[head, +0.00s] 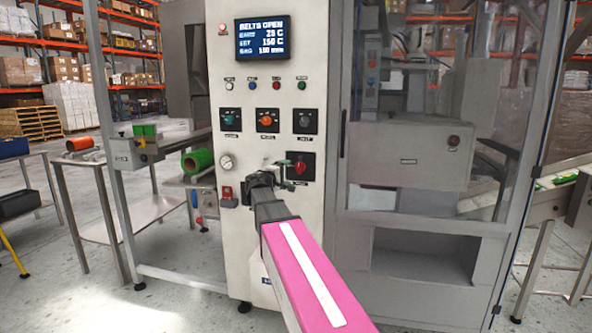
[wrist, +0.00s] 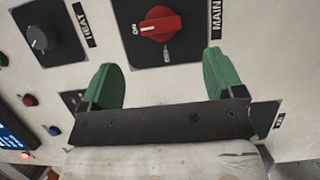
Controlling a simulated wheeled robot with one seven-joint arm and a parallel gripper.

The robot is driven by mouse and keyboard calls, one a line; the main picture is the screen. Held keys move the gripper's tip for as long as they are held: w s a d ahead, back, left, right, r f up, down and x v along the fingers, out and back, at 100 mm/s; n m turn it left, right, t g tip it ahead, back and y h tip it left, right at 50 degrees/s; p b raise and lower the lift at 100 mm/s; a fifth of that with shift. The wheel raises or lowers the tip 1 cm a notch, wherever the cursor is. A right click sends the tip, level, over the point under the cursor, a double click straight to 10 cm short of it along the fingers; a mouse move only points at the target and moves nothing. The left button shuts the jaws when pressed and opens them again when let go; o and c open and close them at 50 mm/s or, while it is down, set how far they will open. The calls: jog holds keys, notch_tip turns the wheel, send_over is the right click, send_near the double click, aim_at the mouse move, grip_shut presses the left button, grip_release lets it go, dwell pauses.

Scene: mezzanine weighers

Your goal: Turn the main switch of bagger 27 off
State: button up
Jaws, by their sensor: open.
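The main switch is a red rotary knob (head: 300,167) on a black plate at the lower right of the white control panel (head: 262,100). In the wrist view the red knob (wrist: 161,24) is at the top, beside the label MAIN (wrist: 216,16). A white mark on the knob points to the ON lettering; other lettering, probably OFF, is on the plate beside it. My gripper (head: 286,174) is just in front of the panel near the knob. In the wrist view its two green fingers (wrist: 162,80) are spread apart and empty, and the knob is beyond their tips, not between them.
The grey heat knob (wrist: 40,37) is near the left finger. Other knobs (head: 267,120), buttons, a gauge (head: 227,162), a red box-like switch (head: 228,194) and a screen (head: 263,38) reading BELTS OPEN share the panel. A glazed cabinet (head: 415,130) stands right.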

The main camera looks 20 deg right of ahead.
aim_at(298, 169)
jog(key=x, duration=0.9)
jog(key=shift+s, duration=0.1)
jog(key=c, duration=0.9)
